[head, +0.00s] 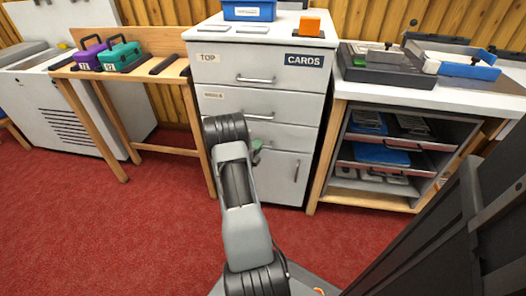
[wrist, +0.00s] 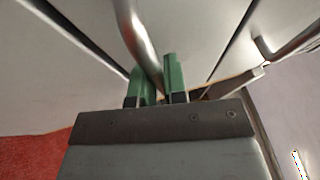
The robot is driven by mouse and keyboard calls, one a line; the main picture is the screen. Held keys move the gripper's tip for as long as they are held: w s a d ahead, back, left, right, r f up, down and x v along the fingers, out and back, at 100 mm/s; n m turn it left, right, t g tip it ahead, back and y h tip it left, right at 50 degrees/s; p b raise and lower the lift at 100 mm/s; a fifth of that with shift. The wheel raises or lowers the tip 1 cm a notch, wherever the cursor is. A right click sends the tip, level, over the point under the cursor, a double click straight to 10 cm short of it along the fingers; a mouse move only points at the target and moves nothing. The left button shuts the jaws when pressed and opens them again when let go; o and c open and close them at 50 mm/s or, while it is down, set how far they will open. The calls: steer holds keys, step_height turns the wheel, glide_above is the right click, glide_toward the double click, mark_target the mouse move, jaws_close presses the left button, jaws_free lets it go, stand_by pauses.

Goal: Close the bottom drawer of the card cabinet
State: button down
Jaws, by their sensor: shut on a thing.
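The card cabinet (head: 307,77) stands at centre in the head view, grey, with stacked drawers above a door. The bottom drawer (head: 296,136) is the lowest drawer front, just above the door; my arm hides part of it. I cannot tell exactly how far it stands out. The handle's far end is out of view.
The cabinet door (head: 280,178) has a vertical handle. A wooden stand (head: 125,75) with purple and green boxes is at left. An open shelf unit (head: 350,190) stands close at right. Red carpet (head: 150,225) is clear in front at left.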

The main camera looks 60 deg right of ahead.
steer(key=shift+w+d+r, duration=0.1)
steer(key=shift+d, duration=0.1)
steer(key=c, duration=1.6)
jaws_free()
steer(key=o, duration=0.4)
steer(key=shift+f, duration=0.2)
steer(key=shift+a, duration=0.15)
steer(key=a+f+p, duration=0.2)
steer(key=a+p, duration=0.1)
steer(key=a, duration=1)
steer(key=shift+a+f, duration=0.15)
steer(key=shift+a, duration=0.05)
steer(key=shift+w, duration=0.1)
